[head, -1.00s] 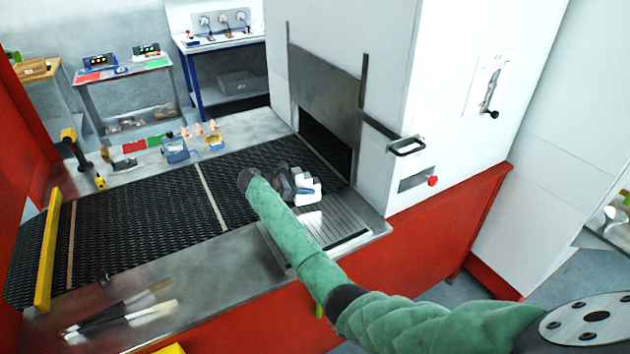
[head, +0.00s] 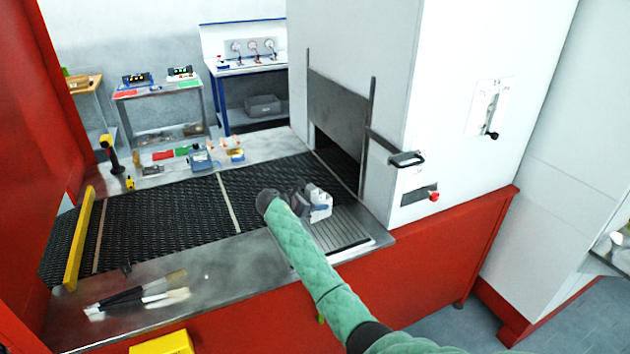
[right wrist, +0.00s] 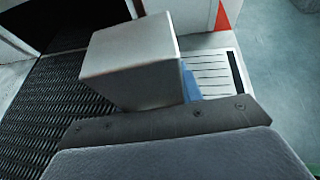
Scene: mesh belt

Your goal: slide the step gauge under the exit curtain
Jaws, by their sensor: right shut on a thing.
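My right gripper (head: 303,193) is shut on the step gauge (head: 318,204), a pale grey, blocky piece with some blue on it. It holds the gauge over the near edge of the mesh belt, beside the ribbed plate and in front of the oven opening. In the right wrist view the gauge (right wrist: 130,62) shows as a plain metal block beyond a gripper finger. I cannot tell whether it touches the belt. The exit curtain (head: 337,108), a grey panel between two upright rails, hangs with a dark gap below it. My left gripper is not in view.
The mesh belt (head: 180,217) runs into the opening (head: 335,160). The ribbed plate (head: 338,229) lies at its near side. A door handle (head: 405,159) juts from the white housing. Brushes (head: 140,295) lie on the front ledge; small items (head: 200,159) stand on the far ledge.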

